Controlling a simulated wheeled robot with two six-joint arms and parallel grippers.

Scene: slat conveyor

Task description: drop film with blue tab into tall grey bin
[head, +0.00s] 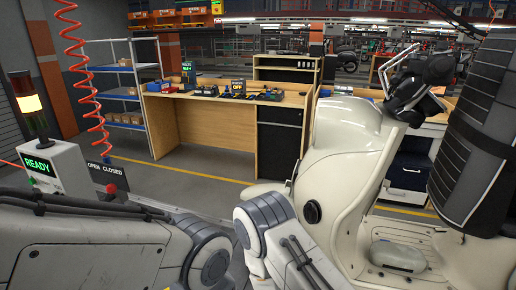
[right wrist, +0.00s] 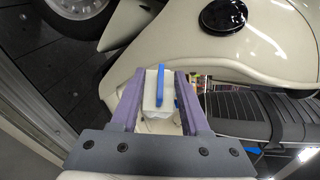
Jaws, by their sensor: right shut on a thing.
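In the right wrist view, my right gripper (right wrist: 160,82) has its two purple fingers closed on a whitish piece of film (right wrist: 152,100). A blue tab (right wrist: 160,86) stands up on the film between the fingers, and more blue shows beside the right finger. The held film is in front of a cream scooter body. In the head view, grey arm links fill the bottom, but neither gripper shows there. I cannot make out a tall grey bin in either view.
A cream scooter (head: 345,150) stands close at the right, with its black seat (head: 480,130) at the edge. A READY control box (head: 55,168) with a lit stack lamp is at left. Behind are a wooden workbench (head: 228,99) and a shelf rack (head: 125,95). Open floor lies between.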

